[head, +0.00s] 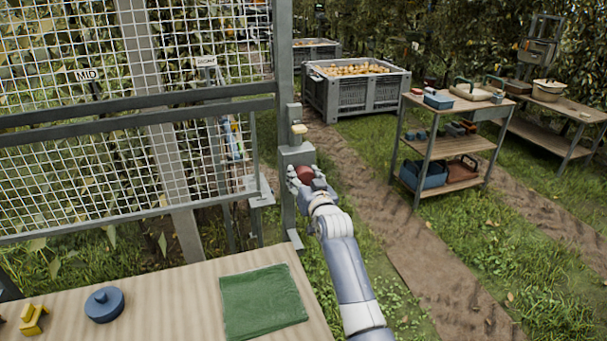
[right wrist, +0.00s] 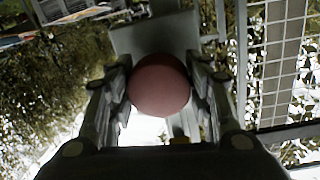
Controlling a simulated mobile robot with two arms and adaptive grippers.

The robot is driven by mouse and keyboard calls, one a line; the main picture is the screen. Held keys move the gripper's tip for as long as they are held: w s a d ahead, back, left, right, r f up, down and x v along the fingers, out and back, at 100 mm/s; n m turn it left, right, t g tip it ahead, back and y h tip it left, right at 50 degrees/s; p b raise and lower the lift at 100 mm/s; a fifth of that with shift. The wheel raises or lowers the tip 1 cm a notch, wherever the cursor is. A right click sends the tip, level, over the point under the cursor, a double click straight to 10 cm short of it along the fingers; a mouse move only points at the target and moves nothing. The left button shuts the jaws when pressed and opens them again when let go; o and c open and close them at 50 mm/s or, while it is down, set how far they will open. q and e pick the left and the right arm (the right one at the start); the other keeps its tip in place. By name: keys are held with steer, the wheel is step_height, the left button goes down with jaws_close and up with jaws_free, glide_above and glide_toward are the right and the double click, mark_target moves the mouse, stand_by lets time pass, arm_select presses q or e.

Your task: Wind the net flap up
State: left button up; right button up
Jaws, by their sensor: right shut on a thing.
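The net flap (head: 80,170) is a white wire mesh in a grey frame at the left of the head view. A grey post (head: 286,70) stands at its right edge with a grey box (head: 297,153) on it. A round red knob (head: 305,173) sits at the front of this box. My right gripper (head: 307,182) is shut on the red knob. In the right wrist view the knob (right wrist: 160,85) sits between both fingers, with the grey box behind it. My left gripper is not in view.
A wooden table (head: 170,290) in front holds a green cloth (head: 262,302), a blue round object (head: 104,305) and a yellow piece (head: 33,319). A shelf cart (head: 450,147) stands right on grass. A grey crate (head: 355,95) of fruit stands behind. A dirt path runs between.

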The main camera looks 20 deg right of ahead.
steer(key=m+p, duration=0.1)
steer(key=m, duration=0.2)
steer(key=shift+m+y+p, duration=0.4)
steer(key=shift+m+y, duration=0.1)
steer(key=shift+m, duration=1.3)
steer(key=o, duration=1)
steer(key=shift+o, duration=0.2)
steer(key=s+r, duration=0.1)
steer(key=s, duration=1.1)
steer(key=shift+d, duration=0.2)
